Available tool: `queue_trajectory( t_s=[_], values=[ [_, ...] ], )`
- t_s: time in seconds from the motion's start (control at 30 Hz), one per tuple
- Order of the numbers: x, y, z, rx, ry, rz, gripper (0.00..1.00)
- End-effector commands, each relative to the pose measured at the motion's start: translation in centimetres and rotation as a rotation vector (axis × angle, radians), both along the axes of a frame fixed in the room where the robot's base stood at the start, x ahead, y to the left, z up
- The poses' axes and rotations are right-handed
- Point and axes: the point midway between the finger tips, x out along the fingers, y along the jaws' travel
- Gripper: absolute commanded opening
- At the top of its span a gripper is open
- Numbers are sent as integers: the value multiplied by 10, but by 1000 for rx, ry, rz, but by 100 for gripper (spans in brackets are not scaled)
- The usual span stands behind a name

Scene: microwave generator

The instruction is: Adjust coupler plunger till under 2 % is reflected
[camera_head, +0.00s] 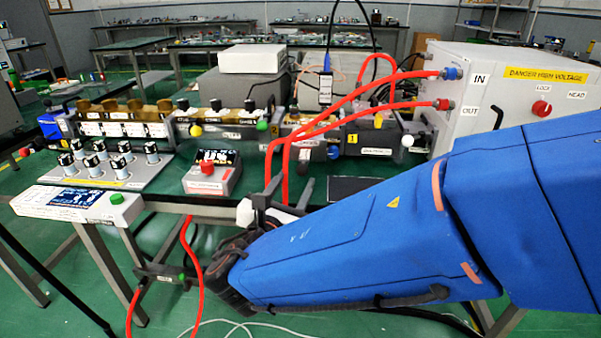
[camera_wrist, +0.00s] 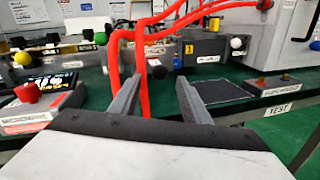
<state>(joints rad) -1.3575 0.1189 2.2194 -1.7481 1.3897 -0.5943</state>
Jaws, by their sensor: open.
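My gripper (camera_head: 283,194) is open and empty in front of the bench; its two fingers point at the waveguide line in the wrist view (camera_wrist: 156,86). I cannot read which knob is the coupler plunger. A meter box (camera_head: 212,172) with a red knob has a lit display whose reading is illegible.
Red hoses (camera_wrist: 117,50) hang in front of the line, close to my left finger. A display console (camera_head: 82,204) and a panel of several knobs (camera_head: 110,165) stand at left. The high-voltage cabinet (camera_head: 505,95) stands at right. A dark flat pad (camera_wrist: 215,91) lies on the bench.

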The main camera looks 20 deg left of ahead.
Motion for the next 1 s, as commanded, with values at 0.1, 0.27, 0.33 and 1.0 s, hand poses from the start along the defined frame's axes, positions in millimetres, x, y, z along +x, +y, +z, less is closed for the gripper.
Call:
queue_trajectory(
  t_s=[0.1,0.27,0.33,1.0],
  values=[
    [-22,0,0,0,0,4,43],
    [-45,-1,0,0,-1,3,43],
    [-53,-1,0,0,0,3,43],
    [-71,-3,0,0,0,0,43]
  ],
)
